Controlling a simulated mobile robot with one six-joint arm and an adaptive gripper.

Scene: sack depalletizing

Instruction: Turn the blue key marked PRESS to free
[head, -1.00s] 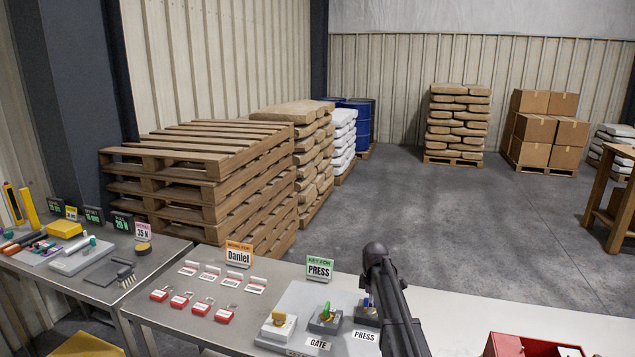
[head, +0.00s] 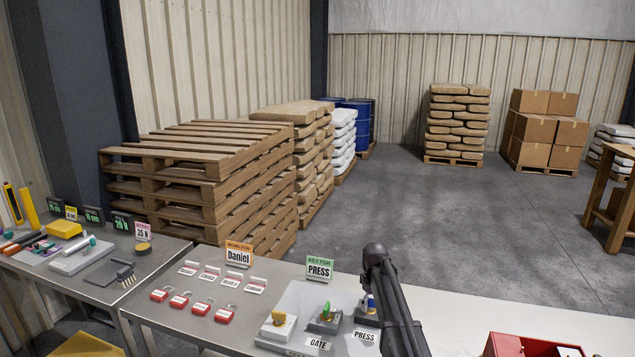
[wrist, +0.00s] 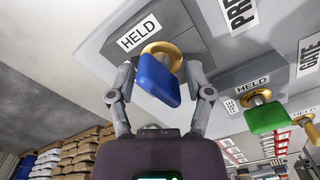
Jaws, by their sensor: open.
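The blue key (wrist: 157,78) sits in a brass collar on a grey block, under a label reading HELD, in the wrist view. My gripper (wrist: 160,95) is open, with one finger on each side of the blue key; I cannot tell whether either finger touches it. In the head view my arm hides most of the blue key and its block. The PRESS label (head: 365,336) lies on the panel in front of that block. A green key (wrist: 267,117) stands in the neighbouring block, also labelled HELD, by the GATE label (head: 318,343).
A sign reading KEY FOR PRESS (head: 320,268) stands behind the panel. Several red padlocks (head: 180,300) and tags lie to the left. A red box (head: 535,345) stands at the right front. A yellow key block (head: 279,325) is left of the green one.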

